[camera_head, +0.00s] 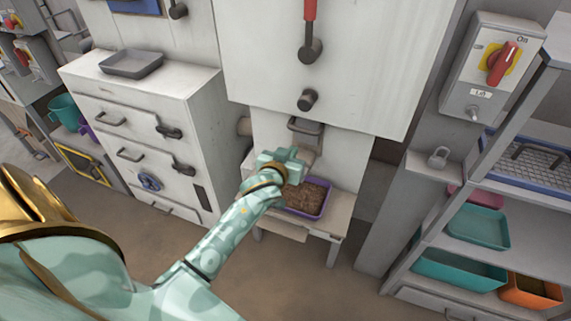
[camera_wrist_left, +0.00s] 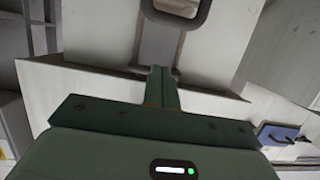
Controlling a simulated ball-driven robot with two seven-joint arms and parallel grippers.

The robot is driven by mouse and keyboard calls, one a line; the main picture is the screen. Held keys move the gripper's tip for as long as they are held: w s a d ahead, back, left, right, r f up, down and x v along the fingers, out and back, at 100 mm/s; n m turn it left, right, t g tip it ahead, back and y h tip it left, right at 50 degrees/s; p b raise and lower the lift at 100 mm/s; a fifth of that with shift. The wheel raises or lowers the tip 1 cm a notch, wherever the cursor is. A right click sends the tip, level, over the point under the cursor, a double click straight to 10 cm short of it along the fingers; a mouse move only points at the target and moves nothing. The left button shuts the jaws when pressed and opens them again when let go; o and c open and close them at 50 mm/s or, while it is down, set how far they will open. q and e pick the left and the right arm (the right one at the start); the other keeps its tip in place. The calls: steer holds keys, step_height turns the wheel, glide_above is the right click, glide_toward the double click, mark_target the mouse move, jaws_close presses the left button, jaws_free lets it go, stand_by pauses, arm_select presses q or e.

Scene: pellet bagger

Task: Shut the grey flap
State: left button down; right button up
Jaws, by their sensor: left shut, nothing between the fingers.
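Below the white machine housing, a grey loop-shaped part (camera_head: 305,127) stands out from the pale front panel; I take it as belonging to the grey flap. It also shows in the left wrist view as a grey loop (camera_wrist_left: 176,14) at the top, with a grey strip below it. Whether the flap stands open I cannot tell. My left gripper (camera_head: 293,153) is just below this part, above the tray, and hides some of the panel. In the wrist view its fingers (camera_wrist_left: 161,76) are together with nothing between them, pointing at the strip. Contact is unclear. My right gripper is not in view.
A purple tray (camera_head: 322,207) of brown pellets sits on a small pale stand (camera_head: 340,214) under the gripper. A white drawer cabinet (camera_head: 125,130) is at left. A grey shelf with bins (camera_head: 458,270) and a switch box (camera_head: 485,65) are at right. Brown floor is clear in front.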

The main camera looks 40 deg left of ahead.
arm_select(q)
steer(key=shift+x, duration=1.15)
steer(key=shift+s+d+f+b, duration=0.1)
steer(key=shift+s+f+b, duration=0.2)
steer(key=shift+f, duration=0.3)
steer(key=shift+s+f+b, duration=0.15)
steer(key=shift+f+b, duration=0.2)
steer(key=shift+f, duration=0.3)
steer(key=shift+s+d+f, duration=0.15)
steer(key=shift+s+f, duration=0.35)
steer(key=shift+s, duration=0.05)
steer(key=shift+b, duration=0.3)
